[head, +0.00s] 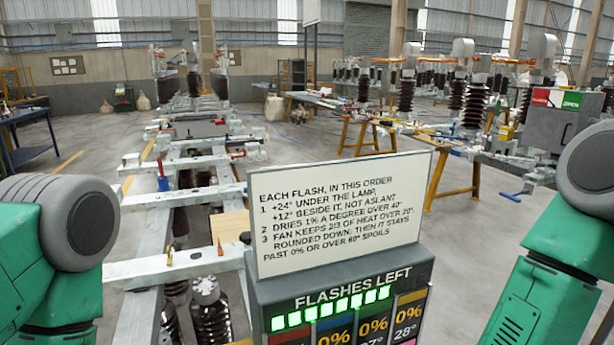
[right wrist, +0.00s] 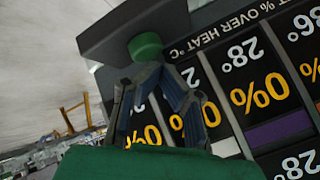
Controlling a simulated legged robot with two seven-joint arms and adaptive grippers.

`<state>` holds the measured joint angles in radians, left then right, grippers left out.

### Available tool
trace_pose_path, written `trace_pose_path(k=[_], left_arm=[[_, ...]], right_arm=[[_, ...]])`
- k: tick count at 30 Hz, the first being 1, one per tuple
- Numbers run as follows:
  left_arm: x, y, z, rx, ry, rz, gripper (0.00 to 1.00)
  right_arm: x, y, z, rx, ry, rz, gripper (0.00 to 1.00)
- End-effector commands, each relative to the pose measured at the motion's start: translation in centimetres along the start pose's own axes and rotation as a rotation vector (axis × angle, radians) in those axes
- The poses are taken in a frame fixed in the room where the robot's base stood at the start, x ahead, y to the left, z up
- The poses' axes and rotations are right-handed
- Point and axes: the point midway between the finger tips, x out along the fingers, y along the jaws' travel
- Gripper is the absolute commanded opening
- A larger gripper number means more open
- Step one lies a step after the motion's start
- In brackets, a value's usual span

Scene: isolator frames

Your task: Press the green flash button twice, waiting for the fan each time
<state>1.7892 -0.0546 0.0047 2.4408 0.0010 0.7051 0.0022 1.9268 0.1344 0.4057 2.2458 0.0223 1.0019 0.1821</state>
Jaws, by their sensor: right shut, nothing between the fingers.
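The green flash button (right wrist: 146,46) is a round green knob on a dark grey block in the right wrist view. My right gripper (right wrist: 160,74) is shut and empty, its fingertips close to the button; I cannot tell whether they touch it. A dark panel (head: 345,280) in the head view reads "FLASHES LEFT" above a row of several lit green lamps. Its columns show 0%, one with 28°. The right wrist view shows the panel face (right wrist: 232,85) upside down, with 0% and 28° readings. The fan is not identifiable. My left gripper is outside the frames.
A white sign (head: 340,210) with flash and fan rules stands on top of the panel. Behind are metal frames with dark insulators (head: 193,85), yellow trestles (head: 452,180) and a grey cabinet (head: 560,130). Open grey floor lies between the rows.

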Motion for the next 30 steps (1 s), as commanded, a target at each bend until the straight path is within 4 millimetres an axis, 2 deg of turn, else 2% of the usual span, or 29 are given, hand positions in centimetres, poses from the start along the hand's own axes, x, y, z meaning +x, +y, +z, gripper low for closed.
trace_pose_path(k=[30], left_arm=[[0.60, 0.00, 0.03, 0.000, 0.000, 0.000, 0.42]], right_arm=[[0.65, 0.47, 0.47, 0.000, 0.000, 0.000, 0.00]])
